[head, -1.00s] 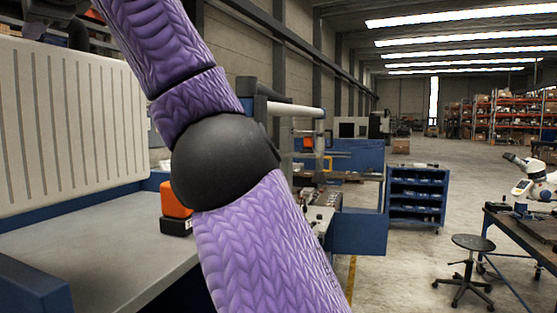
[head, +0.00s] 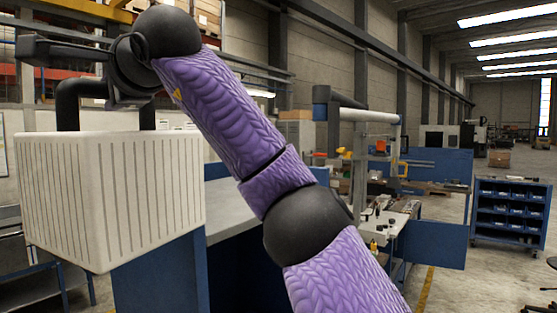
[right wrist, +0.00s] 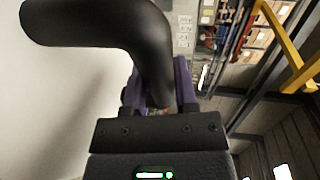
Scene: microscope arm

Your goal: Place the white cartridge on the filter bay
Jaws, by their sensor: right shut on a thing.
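The white cartridge (head: 110,195) is a large ribbed box with a black arched handle (head: 70,100). It hangs upright at the left of the head view, in front of a blue bench side (head: 168,275). My right gripper (head: 85,82) is above it and shut on the handle. In the right wrist view the black handle (right wrist: 150,60) passes between the purple fingers (right wrist: 160,90), and the cartridge's pale surface (right wrist: 60,100) fills the left. I cannot pick out the filter bay with certainty. My left gripper is not in view.
A grey bench top (head: 228,205) lies right of the cartridge, partly behind my right arm. A cluttered workbench (head: 385,225) and a blue shelf unit (head: 510,218) stand farther right. Metal shelving stands at the far left. Open floor shows at the lower right.

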